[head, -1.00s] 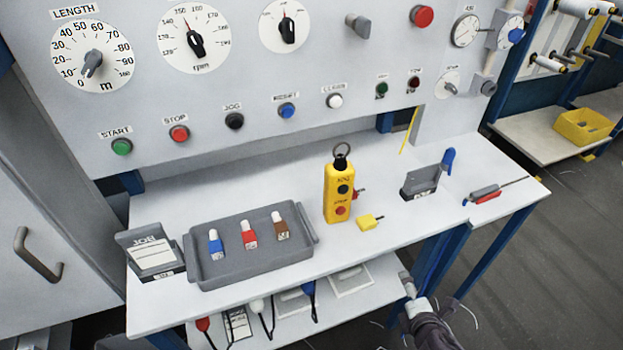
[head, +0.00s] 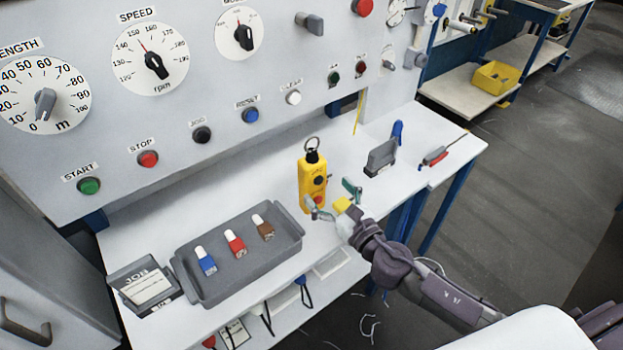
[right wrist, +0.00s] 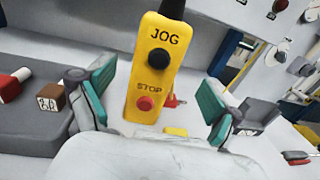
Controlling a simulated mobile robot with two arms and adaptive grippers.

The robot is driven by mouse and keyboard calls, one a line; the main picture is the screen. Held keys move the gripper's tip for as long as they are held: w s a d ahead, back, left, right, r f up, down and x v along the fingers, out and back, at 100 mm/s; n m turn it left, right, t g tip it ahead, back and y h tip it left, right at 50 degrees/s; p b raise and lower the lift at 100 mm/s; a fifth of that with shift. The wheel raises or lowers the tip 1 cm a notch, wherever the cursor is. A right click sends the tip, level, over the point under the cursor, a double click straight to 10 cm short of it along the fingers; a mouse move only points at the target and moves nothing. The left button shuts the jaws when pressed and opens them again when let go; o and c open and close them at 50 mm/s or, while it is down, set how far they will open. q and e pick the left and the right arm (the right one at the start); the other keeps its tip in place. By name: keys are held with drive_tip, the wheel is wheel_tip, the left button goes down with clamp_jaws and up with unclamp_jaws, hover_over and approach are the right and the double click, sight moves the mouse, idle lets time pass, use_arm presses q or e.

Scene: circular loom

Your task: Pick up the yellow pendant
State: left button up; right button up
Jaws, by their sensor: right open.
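The yellow pendant (head: 312,180) stands upright on the white bench, with a black JOG button, a red STOP button and a ring on top. It also shows in the right wrist view (right wrist: 155,68), its top cut off by the frame. My right gripper (head: 334,195) is open in front of the pendant. In the right wrist view its teal-padded fingers (right wrist: 158,100) lie to either side of the pendant's lower part, and I cannot tell whether the pendant is between them. My left gripper is not in view.
A small yellow block (head: 341,205) lies right beside the gripper. A grey tray (head: 200,292) with several small coloured bottles is to the left, near a JOB card holder (head: 146,289). A grey holder (head: 381,157) and a red-handled screwdriver (head: 436,156) lie to the right. The panel rises behind.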

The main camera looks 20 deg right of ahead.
sight(320, 183)
drive_tip(key=shift+w+a, duration=0.25)
drive_tip(key=shift+w, duration=0.4)
drive_tip(key=x, duration=0.1)
drive_tip(key=p+x, duration=0.1)
drive_tip(key=x, duration=0.2)
drive_tip(key=shift+w+a+r+p, duration=0.15)
drive_tip(key=shift+r+p, duration=0.2)
drive_tip(key=shift+w+a+f, duration=0.1)
drive_tip(key=shift+w+a, duration=0.05)
drive_tip(key=shift+w, duration=0.25)
drive_tip(key=shift+s, duration=0.1)
drive_tip(key=shift+c, duration=1.3)
drive_tip(key=c, duration=1.1)
drive_tip(key=shift+c, duration=0.8)
